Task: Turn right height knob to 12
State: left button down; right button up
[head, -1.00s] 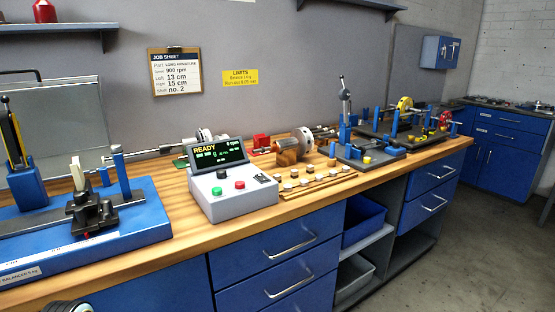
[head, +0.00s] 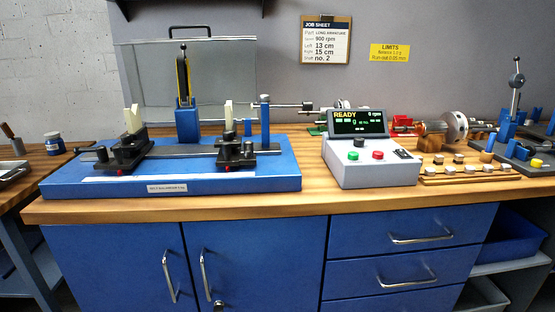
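The blue balancer base (head: 275,180) stands on the wooden bench at the left. It bears two black supports with upright cream pieces, a left support (head: 128,150) and a right support (head: 235,155). Small dark and red knobs show on the right support. I cannot tell which one is the height knob, and no scale value is readable. Neither of my grippers is in view.
A control box (head: 372,165) with a READY display stands right of the base. A tray of small weights (head: 470,170) and an armature (head: 435,130) lie further right. The job sheet (head: 326,40) hangs on the wall. Bare bench top runs along the front edge.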

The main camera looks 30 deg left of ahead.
aim_at(228, 135)
jog(key=j+u, duration=0.1)
jog(key=u, duration=1.2)
